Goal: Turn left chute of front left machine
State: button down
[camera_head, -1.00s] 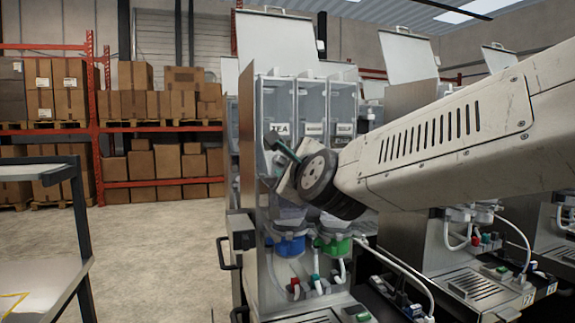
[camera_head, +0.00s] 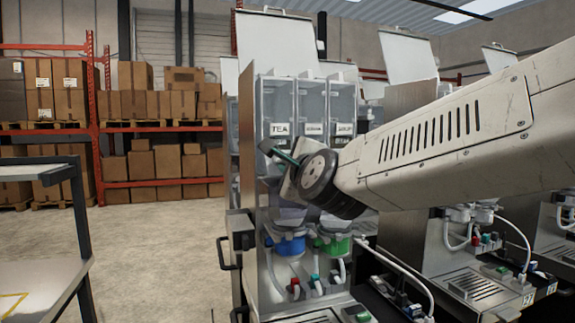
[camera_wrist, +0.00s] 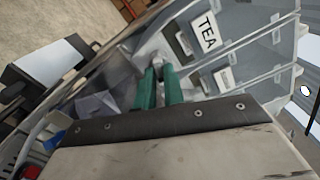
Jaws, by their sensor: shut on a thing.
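The front left machine (camera_head: 247,195) stands in the middle of the head view with clear canisters on top. Its left canister (camera_head: 280,100) is labelled TEA. My gripper (camera_head: 274,152) is at the front of this machine, just below the TEA label. In the wrist view its two green fingers (camera_wrist: 158,72) are close together, with a small grey part, the left chute (camera_wrist: 157,60), at their tips. The fingers are shut on it. In the head view my wrist and fingers hide most of the chute, so its exact angle cannot be told.
Blue (camera_head: 291,246) and green (camera_head: 336,246) mixing cups with hoses sit below my wrist. More machines (camera_head: 475,262) stand at the right. A cart (camera_head: 45,240) stands at the left, with open floor (camera_head: 165,250) between. Racks of boxes (camera_head: 165,105) stand behind.

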jog(key=n, duration=1.2)
jog(key=shift+r+n, duration=0.1)
jog(key=shift+n, duration=0.2)
jog(key=n, duration=0.4)
jog(key=shift+n, duration=0.3)
jog(key=shift+a+n, duration=0.1)
jog(key=shift+n, duration=2.2)
jog(key=c, duration=1.5)
grip_release()
